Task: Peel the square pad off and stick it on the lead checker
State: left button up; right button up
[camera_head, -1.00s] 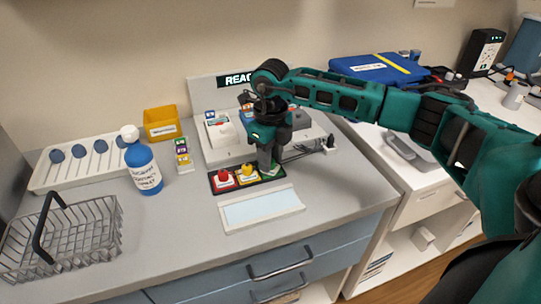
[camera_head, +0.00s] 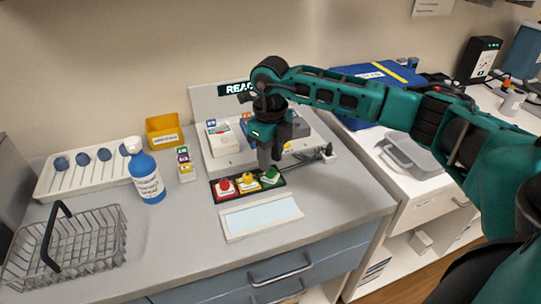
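My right gripper (camera_head: 265,163) points down over a black strip (camera_head: 226,198) with red (camera_head: 225,187), yellow (camera_head: 247,181) and green (camera_head: 270,175) pieces. Its fingertips are just behind the green piece, seemingly a little above it; whether they are parted or hold anything is unclear. Behind it stands a pale device (camera_head: 222,145) with a READ... sign (camera_head: 238,88), partly hidden by my arm. I cannot tell for sure which item is the lead checker or the square pad. My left gripper is not in view.
A flat white tray with a pale blue face (camera_head: 262,216) lies in front of the strip. To the left are a blue bottle (camera_head: 147,178), a small colored stack (camera_head: 184,165), a yellow bin (camera_head: 164,130), a rack (camera_head: 97,174) and a wire basket (camera_head: 85,245). A blue case (camera_head: 350,75) lies right.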

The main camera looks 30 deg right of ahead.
jog(key=shift+r, duration=0.4)
jog(key=o, duration=0.6)
jog(key=shift+c, duration=0.2)
jog(key=shift+r+p, duration=0.1)
jog(key=shift+p, duration=0.2)
jog(key=shift+r+p, duration=0.5)
jog(key=shift+r, duration=0.9)
